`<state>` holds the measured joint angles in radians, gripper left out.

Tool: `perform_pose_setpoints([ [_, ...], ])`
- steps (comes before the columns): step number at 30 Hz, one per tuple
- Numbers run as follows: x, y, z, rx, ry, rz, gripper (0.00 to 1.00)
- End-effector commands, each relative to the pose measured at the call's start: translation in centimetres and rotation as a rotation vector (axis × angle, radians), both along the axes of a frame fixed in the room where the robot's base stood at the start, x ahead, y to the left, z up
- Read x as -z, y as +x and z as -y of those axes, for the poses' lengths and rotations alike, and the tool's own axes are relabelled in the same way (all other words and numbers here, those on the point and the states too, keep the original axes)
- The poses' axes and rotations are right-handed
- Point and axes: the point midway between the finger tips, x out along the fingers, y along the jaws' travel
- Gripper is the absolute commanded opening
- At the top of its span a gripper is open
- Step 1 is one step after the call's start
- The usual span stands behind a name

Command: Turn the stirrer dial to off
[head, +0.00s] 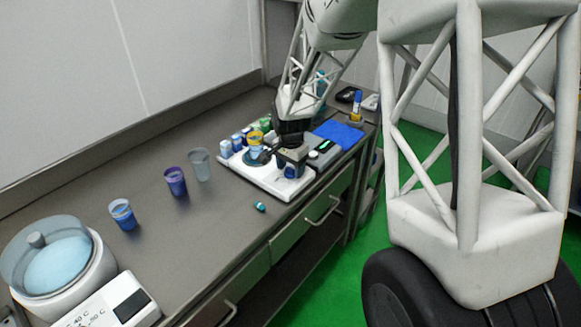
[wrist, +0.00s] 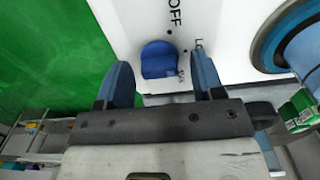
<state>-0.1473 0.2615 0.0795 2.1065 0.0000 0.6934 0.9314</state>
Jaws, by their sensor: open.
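The stirrer (head: 262,174) is a white flat base near the far end of the steel counter. In the wrist view its blue dial (wrist: 159,60) sits on the white top (wrist: 222,50), below the printed word OFF, with a smaller mark at its right. My gripper (wrist: 160,78) is open, one blue finger on each side of the dial. Gaps show between dial and fingers, so I see no contact. In the head view my gripper (head: 290,168) is low over the stirrer's front part and hides the dial there. The dial's pointing direction is not clear.
A yellow-and-blue cup (head: 255,142) stands on the stirrer's round plate. Several small containers stand behind it. Blue (head: 123,214), purple (head: 175,181) and grey (head: 200,164) cups stand left. A blue cloth (head: 338,133) lies right. A small teal object (head: 260,207) lies near the front edge.

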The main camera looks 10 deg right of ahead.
Motion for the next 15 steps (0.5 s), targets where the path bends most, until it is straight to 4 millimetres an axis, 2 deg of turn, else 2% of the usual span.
perform_pose_setpoints([
  [3,0.0,-0.01,0.01,0.0,0.0,0.0,0.62],
  [4,0.0,-0.01,0.01,0.0,0.0,0.0,0.59],
  [13,0.0,-0.01,0.0,0.0,0.0,0.0,0.13],
  [15,0.0,-0.01,0.0,0.0,-0.001,-0.001,0.12],
])
